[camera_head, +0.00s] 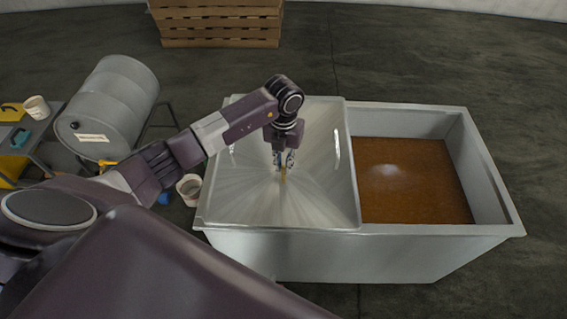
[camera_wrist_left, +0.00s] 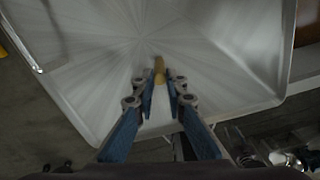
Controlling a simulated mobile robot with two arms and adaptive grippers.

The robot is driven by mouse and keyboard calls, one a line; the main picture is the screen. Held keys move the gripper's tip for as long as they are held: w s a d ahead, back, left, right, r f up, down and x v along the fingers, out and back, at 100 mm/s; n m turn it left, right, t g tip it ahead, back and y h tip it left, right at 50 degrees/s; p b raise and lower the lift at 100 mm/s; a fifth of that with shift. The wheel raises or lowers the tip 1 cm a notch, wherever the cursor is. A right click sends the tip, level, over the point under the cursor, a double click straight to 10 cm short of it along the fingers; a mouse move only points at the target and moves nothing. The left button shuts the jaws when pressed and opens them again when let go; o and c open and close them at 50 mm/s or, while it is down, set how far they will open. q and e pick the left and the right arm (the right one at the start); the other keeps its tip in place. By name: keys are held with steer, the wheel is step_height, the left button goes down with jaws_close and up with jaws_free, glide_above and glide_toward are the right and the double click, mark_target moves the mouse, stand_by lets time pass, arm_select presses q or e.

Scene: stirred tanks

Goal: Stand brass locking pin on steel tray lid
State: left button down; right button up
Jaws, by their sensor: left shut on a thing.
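The steel tray lid (camera_head: 318,200) covers the left part of the tank, and its brushed surface fills much of the left wrist view (camera_wrist_left: 90,60). My left gripper (camera_head: 283,163) is over the middle of the lid, pointing down. In the left wrist view its blue fingers (camera_wrist_left: 160,95) are closed around the brass locking pin (camera_wrist_left: 159,68). The pin also shows as a small brass spot below the fingertips in the head view (camera_head: 284,172). I cannot tell whether its lower end touches the lid. My right gripper is not in view.
The open right part of the tank (camera_head: 480,170) holds brown liquid (camera_head: 410,185). A grey drum (camera_head: 110,105) lies at the left near a small table (camera_head: 45,135). A white bucket (camera_head: 190,187) stands left of the tank. Wooden pallets (camera_head: 217,22) are at the back.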

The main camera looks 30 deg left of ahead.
arm_select(q)
steer(key=shift+f, duration=0.2)
steer(key=c, duration=2)
jaws_free()
steer(key=shift+o, duration=0.2)
steer(key=shift+r, duration=0.2)
step_height(320, 180, up, 12)
steer(key=b, duration=0.2)
